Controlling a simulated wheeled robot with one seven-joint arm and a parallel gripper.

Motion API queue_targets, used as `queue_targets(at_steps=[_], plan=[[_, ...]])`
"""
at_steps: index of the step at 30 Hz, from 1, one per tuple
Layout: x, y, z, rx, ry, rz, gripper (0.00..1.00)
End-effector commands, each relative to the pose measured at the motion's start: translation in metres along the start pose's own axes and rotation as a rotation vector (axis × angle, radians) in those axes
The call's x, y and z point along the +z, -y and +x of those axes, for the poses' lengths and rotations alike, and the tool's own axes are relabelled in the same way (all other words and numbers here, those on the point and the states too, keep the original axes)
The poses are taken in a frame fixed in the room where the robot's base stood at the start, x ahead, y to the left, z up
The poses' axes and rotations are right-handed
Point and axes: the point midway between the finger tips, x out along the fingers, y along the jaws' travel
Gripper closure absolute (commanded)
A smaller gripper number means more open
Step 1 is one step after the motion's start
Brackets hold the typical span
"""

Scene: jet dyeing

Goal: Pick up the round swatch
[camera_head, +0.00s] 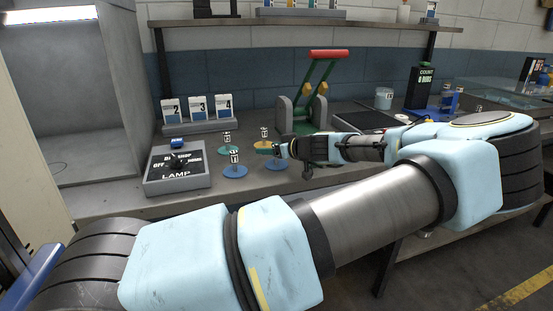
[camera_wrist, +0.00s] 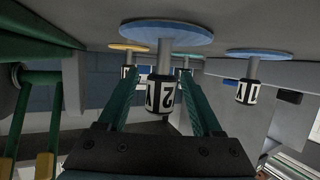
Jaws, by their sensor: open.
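Several round swatches, each a flat disc with an upright stem and a labelled knob, stand on the bench: a yellow one (camera_head: 262,145), a teal one (camera_head: 227,150), a left blue one (camera_head: 235,171) and a right blue one (camera_head: 277,165). My gripper (camera_head: 270,151) is above the right blue swatch and hides part of it. In the wrist view, which is upside down, the near blue disc (camera_wrist: 166,32) has its stem and knob between the open green fingers of my gripper (camera_wrist: 158,78). Whether the fingers touch the knob, I cannot tell.
In the wrist view, another blue swatch (camera_wrist: 256,53) and the yellow one (camera_wrist: 130,46) stand close by. A lamp switch box (camera_head: 178,175), a rack of numbered cards (camera_head: 200,125) and a red-handled press (camera_head: 318,100) surround the swatches.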

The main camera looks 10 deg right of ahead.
Motion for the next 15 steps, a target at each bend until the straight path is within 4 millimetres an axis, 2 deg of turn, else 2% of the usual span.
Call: queue_targets(at_steps=[4,15], plan=[[0.0005,-0.0002,-0.0002,0.001,0.000,0.000,0.33],[0.0003,-0.0002,-0.0004,0.000,0.000,0.000,0.75]])
